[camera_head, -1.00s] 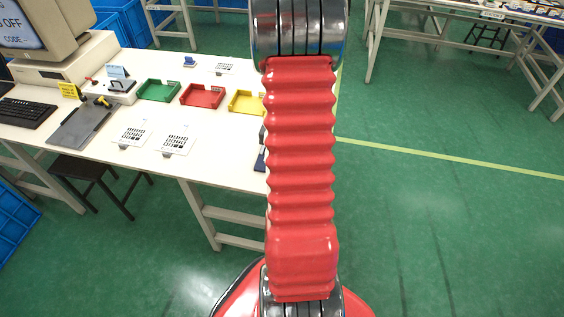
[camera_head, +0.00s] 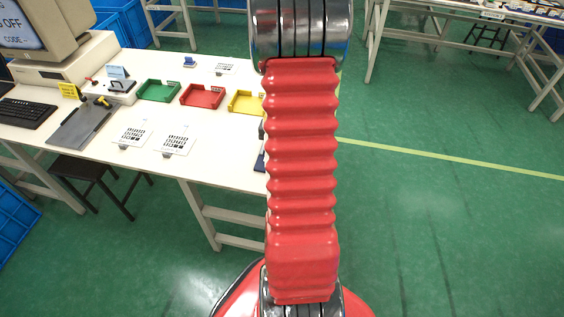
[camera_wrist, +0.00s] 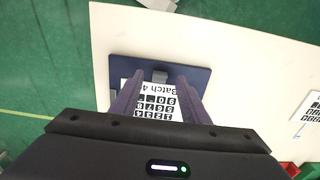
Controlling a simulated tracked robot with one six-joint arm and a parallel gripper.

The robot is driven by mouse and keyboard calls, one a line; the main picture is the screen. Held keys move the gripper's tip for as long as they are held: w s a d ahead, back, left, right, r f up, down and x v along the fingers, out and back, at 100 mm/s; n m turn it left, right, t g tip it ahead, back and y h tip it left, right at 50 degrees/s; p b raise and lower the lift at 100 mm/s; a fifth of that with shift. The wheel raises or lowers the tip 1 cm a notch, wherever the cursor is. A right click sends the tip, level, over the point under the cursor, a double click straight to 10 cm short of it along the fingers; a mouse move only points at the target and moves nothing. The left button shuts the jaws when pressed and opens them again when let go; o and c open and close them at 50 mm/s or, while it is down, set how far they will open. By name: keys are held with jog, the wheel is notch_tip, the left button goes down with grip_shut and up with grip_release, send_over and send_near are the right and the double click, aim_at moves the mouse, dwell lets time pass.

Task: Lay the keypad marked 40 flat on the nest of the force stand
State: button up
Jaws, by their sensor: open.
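In the wrist view a white keypad film (camera_wrist: 158,101) with black keys and the print "Batch 4" lies over a dark blue plate (camera_wrist: 201,75). The print is cut off by a finger, so any further digit is hidden. A small grey block (camera_wrist: 160,76) stands on the plate just beyond the film. The plate looks like the base of the force stand; I cannot tell whether the film is flat in a nest. My gripper (camera_wrist: 160,88) is open, one finger on each side of the film. In the head view my arm hides most of the stand.
Other keypad films lie on the white table (camera_head: 95,160), at the front left (camera_head: 133,134), beside it (camera_head: 175,140) and at the back (camera_head: 224,68). Green (camera_head: 158,90), red (camera_head: 203,96) and yellow (camera_head: 245,102) trays stand behind. A film shows at the wrist view's right edge (camera_wrist: 312,108).

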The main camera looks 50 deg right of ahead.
notch_tip(320, 180, up, 12)
jog(key=shift+f, duration=0.2)
dwell(1.2)
jog(key=a+r+n+t, duration=0.2)
jog(key=a+r+n, duration=0.2)
jog(key=a, duration=0.8)
jog(key=s+a+r+n+t, duration=0.1)
jog(key=a+r+n, duration=0.4)
jog(key=a, duration=0.7)
jog(key=s+a+r+n+t, duration=0.1)
jog(key=a+r+n+t, duration=0.1)
jog(key=a+r+n, duration=0.2)
jog(key=a+r, duration=0.3)
jog(key=a, duration=0.5)
jog(key=shift+a+t, duration=0.2)
jog(key=shift+t, duration=0.1)
jog(key=shift+s, duration=0.1)
jog(key=shift+c, duration=0.3)
